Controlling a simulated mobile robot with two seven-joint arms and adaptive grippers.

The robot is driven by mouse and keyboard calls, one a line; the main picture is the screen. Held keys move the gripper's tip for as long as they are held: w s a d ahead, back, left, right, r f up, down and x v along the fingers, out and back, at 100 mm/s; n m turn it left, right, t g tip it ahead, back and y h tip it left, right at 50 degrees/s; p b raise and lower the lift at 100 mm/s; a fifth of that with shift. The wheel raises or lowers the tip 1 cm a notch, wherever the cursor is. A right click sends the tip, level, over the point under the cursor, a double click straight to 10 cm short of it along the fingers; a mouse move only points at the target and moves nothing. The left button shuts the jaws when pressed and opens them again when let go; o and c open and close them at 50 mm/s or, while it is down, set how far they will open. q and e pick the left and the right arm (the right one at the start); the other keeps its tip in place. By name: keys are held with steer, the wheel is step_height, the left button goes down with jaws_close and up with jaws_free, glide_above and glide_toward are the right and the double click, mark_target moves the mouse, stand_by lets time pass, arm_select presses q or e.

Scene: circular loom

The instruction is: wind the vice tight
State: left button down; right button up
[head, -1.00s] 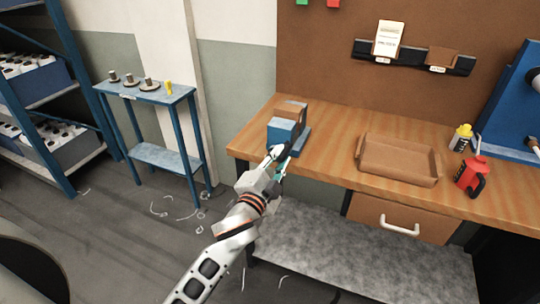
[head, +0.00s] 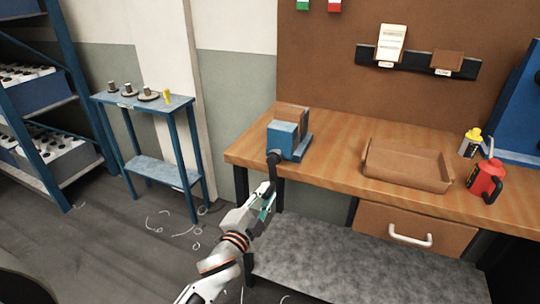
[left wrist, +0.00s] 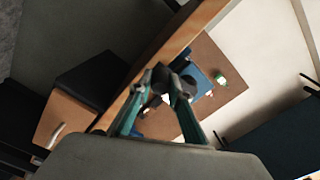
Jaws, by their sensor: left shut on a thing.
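The blue vice (head: 283,139) sits at the left front corner of the wooden bench. A brown block-like part (head: 292,112) shows behind its blue front, and I cannot tell whether there is a gap between them. Its dark handle (head: 274,163) hangs down past the bench's front edge. My left gripper (head: 268,188) is at the lower part of the handle, shut on it. In the left wrist view the dark handle (left wrist: 160,76) shows between the tips of my left gripper (left wrist: 168,88), hiding part of the vice. My right gripper is not in view.
On the bench (head: 335,140) stand a brown tray (head: 405,180), a red can (head: 486,181) and a yellow-topped bottle (head: 470,142). A drawer (head: 415,228) is below. A small blue stand (head: 145,102) is to the left, with open floor between.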

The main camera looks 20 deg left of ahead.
arm_select(q)
steer(key=shift+a, duration=0.35)
steer(key=c, duration=1.8)
jaws_free()
steer(key=shift+f, duration=0.1)
steer(key=shift+o, duration=0.2)
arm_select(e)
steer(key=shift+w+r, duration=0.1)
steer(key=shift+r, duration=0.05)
arm_select(q)
steer(key=shift+s, duration=0.2)
steer(key=s+p, duration=0.1)
steer(key=s, duration=0.6)
steer(key=shift+s, duration=0.3)
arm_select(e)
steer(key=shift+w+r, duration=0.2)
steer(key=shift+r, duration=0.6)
arm_select(q)
steer(key=shift+a, duration=0.1)
